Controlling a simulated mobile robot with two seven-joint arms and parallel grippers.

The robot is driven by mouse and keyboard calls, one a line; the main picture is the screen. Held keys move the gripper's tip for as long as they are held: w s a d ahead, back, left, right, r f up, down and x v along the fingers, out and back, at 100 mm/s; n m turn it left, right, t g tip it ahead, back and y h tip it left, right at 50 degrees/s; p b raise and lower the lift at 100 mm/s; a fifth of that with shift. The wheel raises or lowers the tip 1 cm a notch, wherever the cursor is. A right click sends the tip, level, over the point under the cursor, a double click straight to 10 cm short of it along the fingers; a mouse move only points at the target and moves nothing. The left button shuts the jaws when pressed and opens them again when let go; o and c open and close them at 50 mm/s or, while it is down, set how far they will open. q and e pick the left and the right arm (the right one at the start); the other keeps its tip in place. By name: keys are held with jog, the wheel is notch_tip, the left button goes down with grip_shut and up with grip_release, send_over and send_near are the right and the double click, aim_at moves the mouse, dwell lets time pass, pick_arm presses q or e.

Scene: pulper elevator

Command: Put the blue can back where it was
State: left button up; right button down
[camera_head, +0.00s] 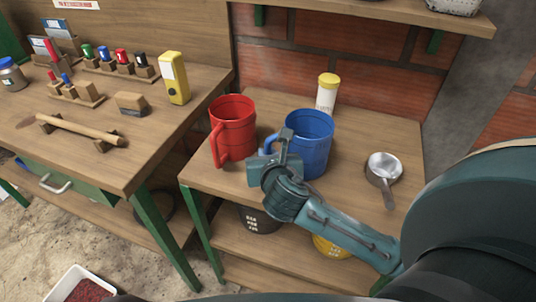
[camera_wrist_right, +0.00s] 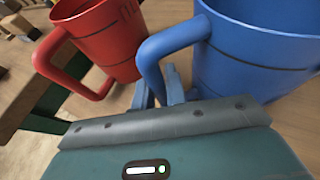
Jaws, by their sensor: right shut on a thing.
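The blue can (camera_head: 308,142) is a large mug-like can with a side handle. It appears upright at the wooden stand, right of the red can (camera_head: 234,130); I cannot tell whether its base touches the top. My right gripper (camera_head: 281,158) is shut on the blue can's handle. In the right wrist view the blue can (camera_wrist_right: 255,50) fills the upper right, and the fingers (camera_wrist_right: 158,88) are at its handle. The red can (camera_wrist_right: 105,35) stands apart on the left there. My left gripper is not in view.
A white jar with a yellow lid (camera_head: 326,94) stands behind the blue can. A metal scoop (camera_head: 383,168) lies to the right on the wooden stand (camera_head: 350,190). A workbench (camera_head: 150,140) with markers, a yellow device and wooden blocks is at left. A shelf (camera_head: 400,10) hangs above.

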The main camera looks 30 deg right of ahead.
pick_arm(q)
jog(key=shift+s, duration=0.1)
pick_arm(e)
jog(key=c, duration=1.4)
grip_release()
jog(key=shift+f, duration=0.1)
jog(key=shift+c, duration=0.2)
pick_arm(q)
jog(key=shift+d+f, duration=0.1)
pick_arm(e)
jog(key=p+v, duration=0.2)
jog(key=v, duration=1)
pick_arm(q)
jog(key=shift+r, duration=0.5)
pick_arm(e)
jog(key=s+a+f+m+y, duration=0.2)
jog(key=a+f+m+y, duration=0.2)
jog(key=m, duration=1)
jog(key=s+a+f+m+g+y, duration=0.1)
jog(key=s+a+f+m+y, duration=0.2)
jog(key=f+m, duration=0.8)
jog(key=a+m+y, duration=0.1)
jog(key=m+y, duration=0.1)
jog(key=m, duration=0.2)
jog(key=shift+s+a, duration=0.2)
jog(key=shift+s, duration=0.05)
